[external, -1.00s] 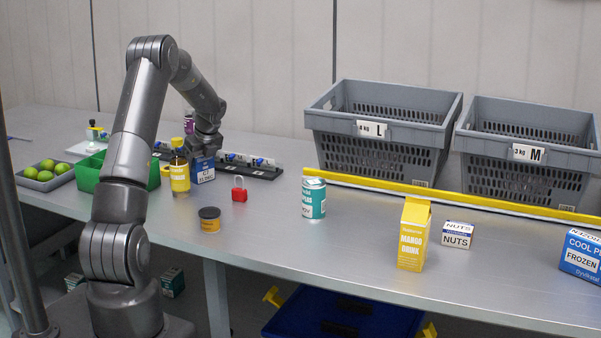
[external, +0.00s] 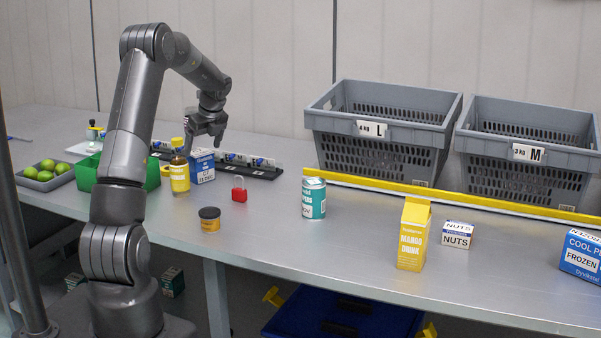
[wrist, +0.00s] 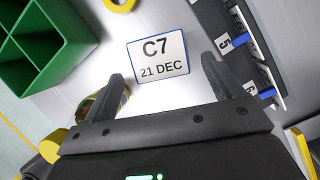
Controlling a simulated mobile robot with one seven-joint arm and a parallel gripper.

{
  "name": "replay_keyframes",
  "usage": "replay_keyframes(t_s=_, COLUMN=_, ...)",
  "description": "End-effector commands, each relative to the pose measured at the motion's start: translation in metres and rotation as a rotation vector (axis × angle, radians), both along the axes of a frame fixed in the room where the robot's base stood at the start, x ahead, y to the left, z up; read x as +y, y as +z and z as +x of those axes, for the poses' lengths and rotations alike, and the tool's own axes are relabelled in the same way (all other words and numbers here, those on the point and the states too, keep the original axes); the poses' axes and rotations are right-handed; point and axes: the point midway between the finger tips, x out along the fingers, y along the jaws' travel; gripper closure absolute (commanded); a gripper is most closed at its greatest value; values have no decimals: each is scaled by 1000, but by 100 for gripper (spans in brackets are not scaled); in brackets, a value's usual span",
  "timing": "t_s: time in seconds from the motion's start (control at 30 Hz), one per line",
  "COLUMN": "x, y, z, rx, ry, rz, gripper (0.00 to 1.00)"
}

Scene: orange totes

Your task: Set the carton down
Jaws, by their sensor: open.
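The carton (external: 202,170) is a small blue and white box standing upright on the grey table, just right of the yellow-labelled bottle (external: 180,173). In the wrist view the top of the carton (wrist: 160,68) reads "C7 21 DEC". My gripper (external: 206,140) is open and empty above the carton, apart from it. In the wrist view its two fingers (wrist: 163,74) are spread, one on each side of the carton's top. The bottle is partly hidden behind the left finger there.
A green divided bin (external: 153,178) stands left of the bottle. A black rack (external: 262,172) with blue clips runs behind the carton. A red padlock (external: 239,190) and a dark-lidded jar (external: 210,219) stand in front. The table's middle front is fairly clear.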

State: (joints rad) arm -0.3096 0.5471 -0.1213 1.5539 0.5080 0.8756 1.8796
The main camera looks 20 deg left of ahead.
Motion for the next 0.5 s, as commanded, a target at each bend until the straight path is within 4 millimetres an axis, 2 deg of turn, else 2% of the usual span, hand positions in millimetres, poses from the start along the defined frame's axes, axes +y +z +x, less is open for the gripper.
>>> replay_keyframes(t_s=0.1, x=-8, y=22, z=-3, rx=-2, ry=-1, rz=1, gripper=15)
replay_keyframes(t_s=0.2, x=-12, y=33, z=-5, rx=-1, ry=0, rz=1, gripper=15)
replay_keyframes(t_s=0.5, x=-17, y=44, z=-7, rx=-1, ry=3, rz=0, gripper=15)
